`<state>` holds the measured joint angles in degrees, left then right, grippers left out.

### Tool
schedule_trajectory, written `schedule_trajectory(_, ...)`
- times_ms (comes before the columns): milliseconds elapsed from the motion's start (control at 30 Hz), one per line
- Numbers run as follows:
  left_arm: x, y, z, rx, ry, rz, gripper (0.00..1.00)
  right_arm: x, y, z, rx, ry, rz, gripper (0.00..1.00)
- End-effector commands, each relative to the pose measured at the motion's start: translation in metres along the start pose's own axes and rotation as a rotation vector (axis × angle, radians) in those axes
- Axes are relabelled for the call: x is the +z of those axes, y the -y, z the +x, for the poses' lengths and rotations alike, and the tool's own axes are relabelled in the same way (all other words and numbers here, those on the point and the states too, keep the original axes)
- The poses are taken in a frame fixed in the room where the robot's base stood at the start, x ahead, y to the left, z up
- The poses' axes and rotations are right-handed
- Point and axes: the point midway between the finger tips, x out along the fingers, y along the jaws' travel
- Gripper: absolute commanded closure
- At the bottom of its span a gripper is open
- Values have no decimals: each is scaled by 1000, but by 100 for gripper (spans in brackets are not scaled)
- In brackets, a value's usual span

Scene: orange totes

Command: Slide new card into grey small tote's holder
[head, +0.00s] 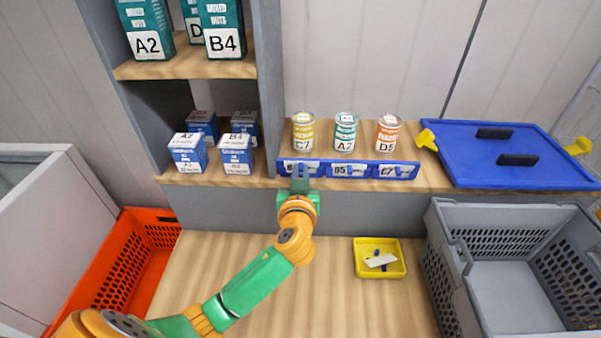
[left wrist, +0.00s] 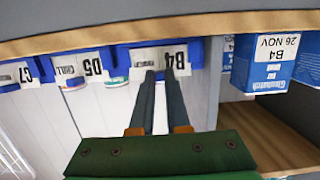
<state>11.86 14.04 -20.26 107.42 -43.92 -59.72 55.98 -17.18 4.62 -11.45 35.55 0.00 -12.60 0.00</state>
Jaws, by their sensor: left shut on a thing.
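My left gripper (head: 299,172) is at the left end of a blue label strip (head: 325,170) on the shelf's front edge. In the left wrist view, which is upside down, its fingertips (left wrist: 160,76) are shut on a white card marked B4 (left wrist: 158,56), at the strip's slot. I cannot tell how deep the card sits. Cards marked D5 (head: 341,170) and C7 (head: 388,171) are in the strip to its right. A grey tote (head: 441,248) stands at the lower right; no card holder can be made out on it. My right gripper is out of view.
A yellow tray (head: 396,271) on the lower wooden surface holds a white card (head: 380,260) and a small blue item. Cans (head: 346,132) stand behind the strip. Blue boxes (head: 236,155) are left, a blue lid (head: 510,165) right, an orange tote (head: 130,255) lower left.

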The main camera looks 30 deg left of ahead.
Motion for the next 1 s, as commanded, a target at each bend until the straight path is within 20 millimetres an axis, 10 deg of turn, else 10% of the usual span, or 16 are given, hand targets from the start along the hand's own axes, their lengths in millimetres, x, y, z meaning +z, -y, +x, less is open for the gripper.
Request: schedule_trajectory(1000, -54, 0, -16, 0, -1, 0, 100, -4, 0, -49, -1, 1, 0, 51)
